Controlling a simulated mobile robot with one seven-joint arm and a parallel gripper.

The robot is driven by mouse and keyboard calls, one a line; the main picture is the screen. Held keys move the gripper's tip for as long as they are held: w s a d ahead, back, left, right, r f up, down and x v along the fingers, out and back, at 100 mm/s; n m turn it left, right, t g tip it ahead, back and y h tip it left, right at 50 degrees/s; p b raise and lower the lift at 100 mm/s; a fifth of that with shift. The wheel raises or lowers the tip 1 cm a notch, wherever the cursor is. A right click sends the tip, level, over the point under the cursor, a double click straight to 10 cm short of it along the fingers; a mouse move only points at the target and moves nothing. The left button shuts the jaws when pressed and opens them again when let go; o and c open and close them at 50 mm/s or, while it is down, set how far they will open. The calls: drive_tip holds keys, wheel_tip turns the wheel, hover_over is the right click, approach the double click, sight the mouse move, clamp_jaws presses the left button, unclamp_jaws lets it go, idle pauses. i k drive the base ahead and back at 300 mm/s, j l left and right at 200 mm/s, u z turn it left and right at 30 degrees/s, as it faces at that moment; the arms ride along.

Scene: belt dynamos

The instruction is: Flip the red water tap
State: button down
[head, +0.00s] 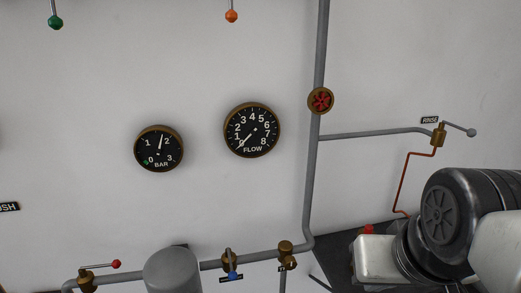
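A brass tap (86,280) with a lever ending in a red ball (116,264) sits on the grey pipe at the lower left. Its lever points right and slightly up. A red handwheel (320,100) in a brass ring sits on the upright pipe, right of centre. I cannot tell for certain which of these is the red water tap. Dark and pale arm parts fill the lower right, but no fingertips show, so my gripper is not in view.
The pipe also carries a blue-handled tap (232,274). A grey cylinder (172,272) stands between it and the red-ball tap. Two gauges, BAR (159,148) and FLOW (252,130), are on the wall. A RINSE-side brass valve (438,134) has a grey-ball lever at right.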

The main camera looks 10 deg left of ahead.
sight(116, 264)
drive_tip(key=j+u, duration=0.15)
drive_tip(key=u, duration=1.6)
drive_tip(key=i+j, duration=0.7)
drive_tip(key=i+u, duration=0.05)
